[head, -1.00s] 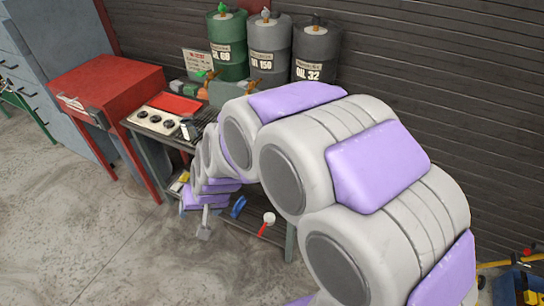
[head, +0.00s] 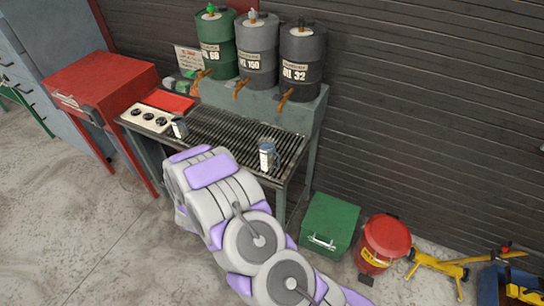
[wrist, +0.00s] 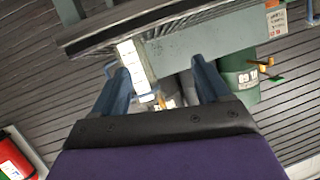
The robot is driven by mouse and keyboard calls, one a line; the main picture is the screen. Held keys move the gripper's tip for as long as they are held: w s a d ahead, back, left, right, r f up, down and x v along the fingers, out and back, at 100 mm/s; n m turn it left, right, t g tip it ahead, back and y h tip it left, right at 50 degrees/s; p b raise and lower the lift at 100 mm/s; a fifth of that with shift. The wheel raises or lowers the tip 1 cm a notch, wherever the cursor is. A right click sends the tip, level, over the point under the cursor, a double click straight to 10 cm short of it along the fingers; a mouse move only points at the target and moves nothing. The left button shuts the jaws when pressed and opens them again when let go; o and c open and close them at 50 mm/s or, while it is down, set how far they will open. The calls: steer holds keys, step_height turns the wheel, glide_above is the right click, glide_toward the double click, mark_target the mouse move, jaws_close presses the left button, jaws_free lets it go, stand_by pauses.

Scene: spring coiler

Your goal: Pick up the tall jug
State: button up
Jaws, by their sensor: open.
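Two metal jugs with pale labels stand on the slatted bench top in the head view. The larger-looking one, which I take as the tall jug (head: 267,157), is near the front right edge. The smaller-looking jug (head: 180,129) is farther left, by the white control panel. In the head view my arm reaches up to the bench front and hides my gripper. In the wrist view my gripper (wrist: 160,68) is open, with nothing clasped. A pale-labelled jug (wrist: 133,60), seemingly the tall one, shows beyond the fingers, close to the left finger.
The slatted bench (head: 225,130) has three oil drums behind it, green (head: 222,45), grey (head: 256,55) and dark (head: 301,60), with taps. A red cabinet (head: 95,80) stands left. A green box (head: 329,225) and red bin (head: 383,243) sit on the floor right.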

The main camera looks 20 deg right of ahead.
steer(key=s+t+h, duration=0.1)
steer(key=s+h, duration=0.2)
steer(key=h, duration=0.1)
glide_toward(265, 159)
steer(key=x, duration=0.3)
steer(key=w, duration=0.1)
steer(key=w+d, duration=0.1)
steer(key=w, duration=0.1)
steer(key=shift+d+f+n+h, duration=0.2)
steer(key=shift+d+n+h, duration=0.1)
steer(key=shift+w+d+t, duration=0.25)
steer(key=shift+w+t, duration=0.05)
steer(key=x, duration=0.4)
steer(key=s+b+x, duration=0.1)
steer(key=x, duration=0.1)
steer(key=shift+d+f, duration=0.15)
steer(key=shift+d, duration=0.35)
steer(key=shift+w, duration=0.75)
steer(key=shift+d, duration=0.5)
steer(key=shift+c, duration=0.3)
steer(key=shift+d, duration=0.2)
steer(key=c, duration=0.3)
steer(key=shift+a, duration=0.2)
steer(key=c, duration=0.3)
steer(key=shift+a, duration=0.25)
steer(key=shift+c, duration=0.7)
